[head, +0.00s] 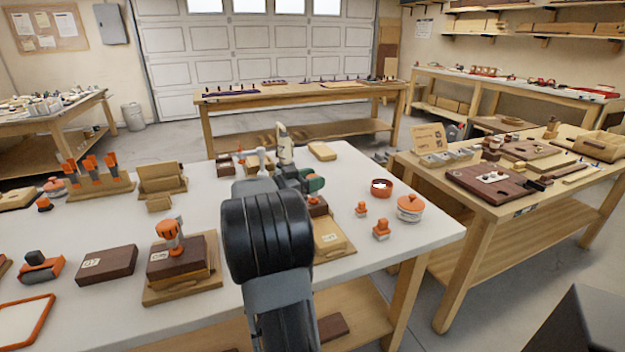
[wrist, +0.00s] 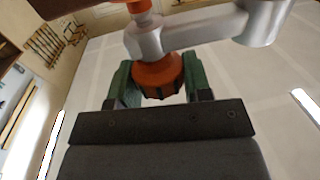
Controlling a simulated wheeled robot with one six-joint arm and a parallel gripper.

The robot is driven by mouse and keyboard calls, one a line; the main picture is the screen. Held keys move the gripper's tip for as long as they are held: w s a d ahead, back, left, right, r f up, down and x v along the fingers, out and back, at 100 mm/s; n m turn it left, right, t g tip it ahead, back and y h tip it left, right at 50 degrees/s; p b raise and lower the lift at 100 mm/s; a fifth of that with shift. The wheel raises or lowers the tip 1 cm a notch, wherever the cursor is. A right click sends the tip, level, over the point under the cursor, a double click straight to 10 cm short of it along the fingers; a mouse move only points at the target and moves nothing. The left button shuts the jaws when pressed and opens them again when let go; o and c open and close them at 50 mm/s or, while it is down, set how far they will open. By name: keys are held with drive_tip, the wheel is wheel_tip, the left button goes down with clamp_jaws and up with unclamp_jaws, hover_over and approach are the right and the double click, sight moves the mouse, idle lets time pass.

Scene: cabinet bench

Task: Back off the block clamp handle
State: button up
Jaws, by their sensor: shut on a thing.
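In the wrist view, an orange ribbed knob (wrist: 158,76), the clamp handle, sits under a silver clamp arm (wrist: 205,30). My gripper (wrist: 160,88) has its green fingers on both sides of the knob and is shut on it. In the head view, my gripper (head: 305,182) is mostly behind my dark arm, with a green fingertip showing. A brown block (head: 317,207) and a tan labelled block (head: 330,237) show just beside the arm. The knob and most of the clamp are hidden there.
On the white bench (head: 400,240), a similar orange clamp on a brown block (head: 178,263) stands left. Small orange knobs (head: 381,230), an orange-lidded jar (head: 410,207) and a red bowl (head: 381,188) stand right. A cream upright handle (head: 285,145) rises behind my gripper.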

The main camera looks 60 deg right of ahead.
drive_tip(key=shift+t, duration=0.3)
drive_tip(key=shift+c, duration=0.4)
drive_tip(key=n+t+h+p, duration=0.1)
drive_tip(key=n+t, duration=0.1)
drive_tip(key=shift+s+r+t+h, duration=0.1)
drive_tip(key=shift+t+h, duration=0.2)
drive_tip(key=shift+t, duration=0.1)
drive_tip(key=n+t, duration=0.1)
drive_tip(key=t, duration=0.1)
drive_tip(key=n+t, duration=0.1)
drive_tip(key=n+t+b, duration=0.1)
drive_tip(key=n+t, duration=0.1)
drive_tip(key=shift+s+f+t+h, duration=0.1)
drive_tip(key=shift+f+t+h, duration=0.2)
drive_tip(key=n+t+b, duration=0.1)
drive_tip(key=t+b, duration=0.1)
drive_tip(key=shift+f+n+t, duration=0.15)
drive_tip(key=shift+n+t, duration=0.25)
drive_tip(key=n+t+y+b, duration=0.1)
drive_tip(key=t+b, duration=0.1)
drive_tip(key=b, duration=0.2)
drive_tip(key=shift+n, duration=0.3)
drive_tip(key=shift+n+t+b, duration=0.4)
drive_tip(key=shift+t+b, duration=0.3)
drive_tip(key=shift+b, duration=0.3)
drive_tip(key=shift+r+n+t+y+b, duration=0.3)
drive_tip(key=shift+t+y+b, duration=0.15)
drive_tip(key=shift+b, duration=0.35)
drive_tip(key=o, duration=0.9)
